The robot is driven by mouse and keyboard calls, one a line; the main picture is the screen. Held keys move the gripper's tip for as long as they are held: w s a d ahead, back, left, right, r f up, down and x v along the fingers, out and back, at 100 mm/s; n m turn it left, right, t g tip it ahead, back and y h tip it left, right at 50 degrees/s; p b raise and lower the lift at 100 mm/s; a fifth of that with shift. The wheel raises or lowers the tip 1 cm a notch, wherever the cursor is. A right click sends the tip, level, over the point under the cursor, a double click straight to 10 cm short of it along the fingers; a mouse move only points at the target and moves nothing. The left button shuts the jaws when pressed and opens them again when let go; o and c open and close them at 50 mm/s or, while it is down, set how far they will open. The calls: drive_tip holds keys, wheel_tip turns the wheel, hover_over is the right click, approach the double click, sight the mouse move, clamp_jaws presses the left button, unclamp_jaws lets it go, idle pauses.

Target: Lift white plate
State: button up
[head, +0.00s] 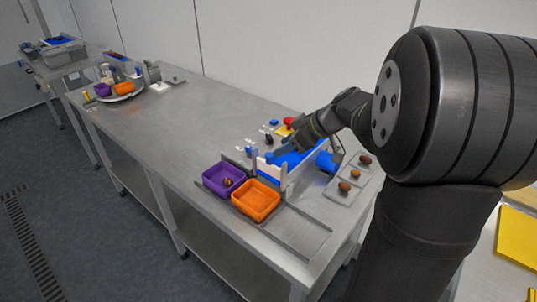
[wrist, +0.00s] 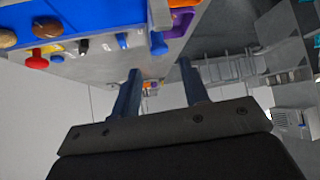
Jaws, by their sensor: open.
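A small white plate (head: 283,178) stands upright at the near end of a blue tray (head: 312,151), just behind the orange bin. It also shows in the wrist view as a white upright piece (wrist: 160,14) at the top, at the end of the blue surface (wrist: 95,14). My gripper (head: 284,153) is over the blue tray area in the head view, beyond the white plate. In the wrist view my gripper (wrist: 160,84) has its two fingers apart with nothing held between them. The white plate lies outside the fingers. The exact gap is hard to judge.
A purple bin (head: 223,180) and an orange bin (head: 256,201) stand in front of the plate. A blue cylinder (head: 326,162) and a tray with brown dates (head: 344,186) lie to the right. A red knob (head: 289,122) is behind. The table's middle (head: 190,120) is clear.

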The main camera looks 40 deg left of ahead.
sight(269, 154)
drive_tip(key=x, duration=0.7)
drive_tip(key=shift+a, duration=0.1)
